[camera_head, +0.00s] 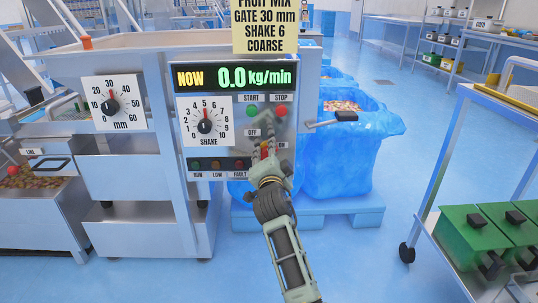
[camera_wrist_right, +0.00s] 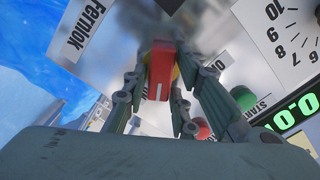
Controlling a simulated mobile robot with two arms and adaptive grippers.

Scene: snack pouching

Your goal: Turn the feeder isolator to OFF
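The feeder isolator is a red handle (camera_wrist_right: 160,72) on a yellow base, low on the right side of the control panel (camera_head: 232,82). In the head view only a little red and yellow shows beyond my fingers. The OFF label (camera_head: 252,132) sits above left of it and the ON label (camera_head: 283,145) to its right. My right gripper (camera_head: 264,153) is at the handle; in the wrist view its fingers (camera_wrist_right: 158,100) stand on both sides of it, apparently with small gaps. I cannot tell which label the handle points to. My left gripper is not in view.
Green START (camera_head: 252,110) and red STOP (camera_head: 281,110) buttons sit just above the isolator. The SHAKE dial (camera_head: 205,126) is to the left, and a grey lever (camera_head: 325,123) sticks out right. A blue-lined bin (camera_head: 350,150) stands behind. The floor at right is partly clear.

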